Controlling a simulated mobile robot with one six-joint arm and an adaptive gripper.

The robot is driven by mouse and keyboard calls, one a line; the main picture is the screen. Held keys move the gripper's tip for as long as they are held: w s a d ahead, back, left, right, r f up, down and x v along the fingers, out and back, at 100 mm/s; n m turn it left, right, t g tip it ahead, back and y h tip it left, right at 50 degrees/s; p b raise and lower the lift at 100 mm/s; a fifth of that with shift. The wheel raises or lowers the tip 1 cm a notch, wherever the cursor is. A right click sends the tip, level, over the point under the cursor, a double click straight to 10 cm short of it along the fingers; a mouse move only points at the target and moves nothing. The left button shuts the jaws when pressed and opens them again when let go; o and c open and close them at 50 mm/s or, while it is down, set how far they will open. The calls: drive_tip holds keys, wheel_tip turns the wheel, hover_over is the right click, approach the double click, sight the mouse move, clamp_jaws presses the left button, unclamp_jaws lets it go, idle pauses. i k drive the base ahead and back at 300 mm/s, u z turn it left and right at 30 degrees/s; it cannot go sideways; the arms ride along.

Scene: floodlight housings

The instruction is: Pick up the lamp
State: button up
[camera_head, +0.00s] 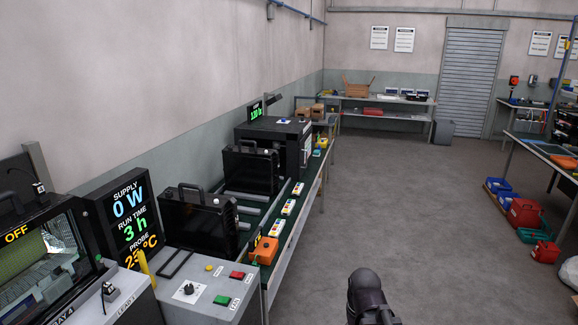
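Which object is the lamp is not clear in the head view. Two black box-shaped housings with top handles stand along the left bench: a near one (203,228) and a farther one (250,172). Both are upright and apart from my arm. A small dark lamp-like head on an arm (274,98) shows above the larger black box farther back. A dark rounded part of my arm rises at the bottom edge, right of the bench. No gripper fingers show, so what they hold is hidden.
A long green-topped bench (287,238) runs along the left wall, with an orange box (264,250) and small button boxes on it. A control box (192,290) stands near front. The grey floor (400,200) is clear. Blue and red bins (525,212) lie right.

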sight(255, 171)
drive_tip(key=z, duration=0.5)
drive_tip(key=i, duration=2.2)
drive_tip(key=u, duration=0.4)
drive_tip(key=i, duration=0.7)
drive_tip(key=u, duration=0.95)
drive_tip(key=i, duration=0.8)
drive_tip(key=u, duration=0.5)
